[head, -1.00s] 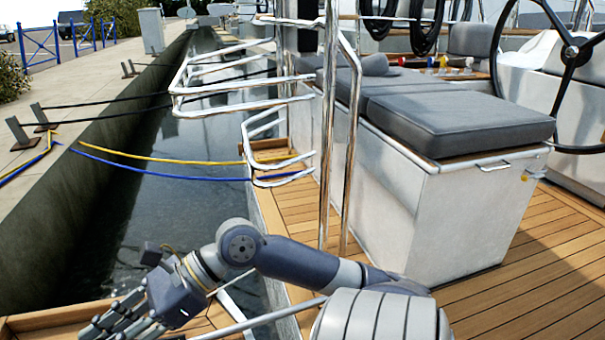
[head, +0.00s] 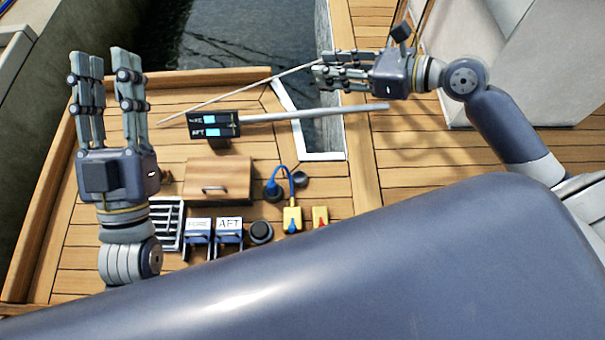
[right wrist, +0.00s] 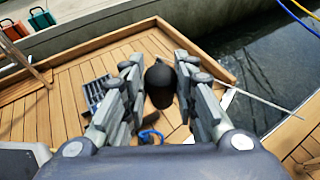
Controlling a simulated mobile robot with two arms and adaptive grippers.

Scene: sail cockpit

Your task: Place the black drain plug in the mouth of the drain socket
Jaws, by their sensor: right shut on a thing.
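My right gripper (head: 318,73) reaches in from the upper right over the gap by the deck. In the right wrist view a rounded black piece, apparently the black drain plug (right wrist: 160,82), sits between its fingers, which are shut on it. The plug is hidden in the head view. My left gripper (head: 103,60) is open and empty above the left of the teak platform. A low black round fitting (head: 261,232) lies on the platform beside the AFT block; it may be the drain socket, but I cannot tell whether its mouth is open.
A black FORE/AFT box (head: 213,126) has a grey pole (head: 320,113) running right. On the platform are a wooden hatch (head: 219,180), a grating (head: 168,224), FORE and AFT blocks (head: 228,229), a blue hose (head: 292,178) and a yellow fitting (head: 292,218). Water lies beyond the platform edge.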

